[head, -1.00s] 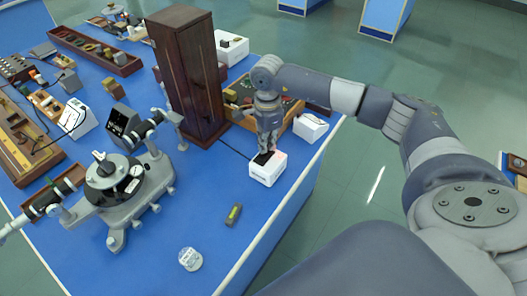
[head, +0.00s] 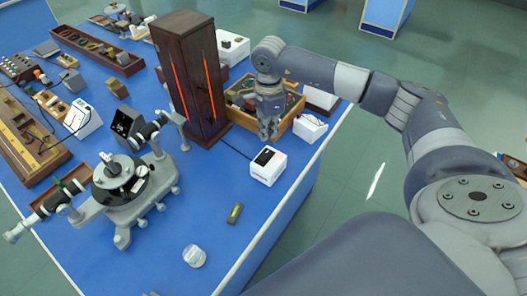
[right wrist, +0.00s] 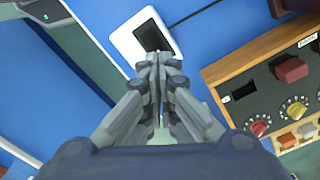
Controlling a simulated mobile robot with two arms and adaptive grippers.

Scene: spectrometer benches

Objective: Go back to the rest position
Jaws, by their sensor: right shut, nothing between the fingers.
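My right gripper (head: 268,136) is shut and empty. It hangs above the blue bench, just behind a small white box with a black switch on top (head: 265,172). In the right wrist view the shut fingertips (right wrist: 158,60) overlap the near edge of the white box (right wrist: 130,38) in the picture, and the gripper appears raised above it. A dark wooden cabinet (head: 190,85) to the left of the gripper shows two glowing orange-red slits. My left gripper is not in view.
A wooden tray box (head: 290,124) with knobs and a white box (head: 310,128) stand close to my right gripper. A grey spectrometer (head: 125,185) stands at the left front. A small level (head: 235,213) and a clear round disc (head: 194,257) lie near the bench's front edge.

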